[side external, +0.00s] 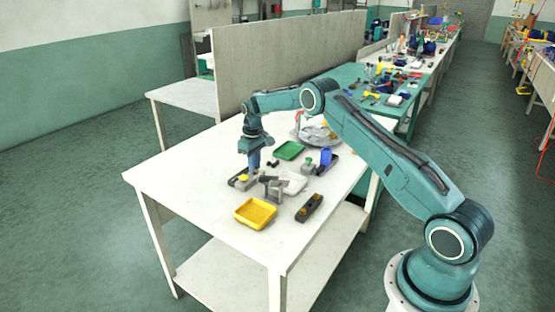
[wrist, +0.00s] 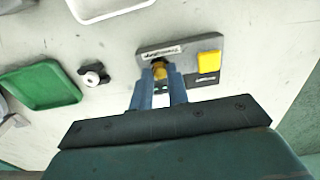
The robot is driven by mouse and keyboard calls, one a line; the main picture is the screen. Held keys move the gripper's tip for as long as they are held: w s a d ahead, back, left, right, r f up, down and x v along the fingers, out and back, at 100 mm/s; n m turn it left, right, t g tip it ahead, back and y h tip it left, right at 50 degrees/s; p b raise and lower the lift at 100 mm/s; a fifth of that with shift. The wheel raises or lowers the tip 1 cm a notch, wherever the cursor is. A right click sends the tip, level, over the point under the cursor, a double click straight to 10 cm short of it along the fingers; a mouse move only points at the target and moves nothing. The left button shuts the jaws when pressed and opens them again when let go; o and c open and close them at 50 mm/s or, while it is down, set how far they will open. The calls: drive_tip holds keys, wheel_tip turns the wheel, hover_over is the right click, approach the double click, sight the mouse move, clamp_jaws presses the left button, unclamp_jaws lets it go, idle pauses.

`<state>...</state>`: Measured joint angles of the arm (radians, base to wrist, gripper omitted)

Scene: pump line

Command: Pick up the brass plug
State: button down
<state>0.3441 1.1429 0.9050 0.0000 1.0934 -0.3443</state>
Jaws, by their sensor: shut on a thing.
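The brass plug (wrist: 160,71) shows in the wrist view between the tips of my gripper (wrist: 162,79). My gripper's two blue fingers are shut on it. The plug is over a grey fixture plate (wrist: 188,48) with a white label and a yellow block (wrist: 209,61) on its right side. I cannot tell whether the plug still sits in the plate. In the side view my gripper (side external: 253,167) points straight down at the plate (side external: 239,183), and the plug is too small to make out there.
A white tray (side external: 299,181), a yellow tray (side external: 255,214) and a green tray (side external: 289,150) stand nearby. A small black part with a white ring (wrist: 93,76) lies left of the plate. A dark block (side external: 309,208) lies near the right edge. The table's left side is clear.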

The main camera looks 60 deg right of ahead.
drive_tip(key=shift+r, duration=0.55)
idle(0.5)
drive_tip(key=shift+r, duration=2.1)
drive_tip(key=shift+s+r, duration=0.1)
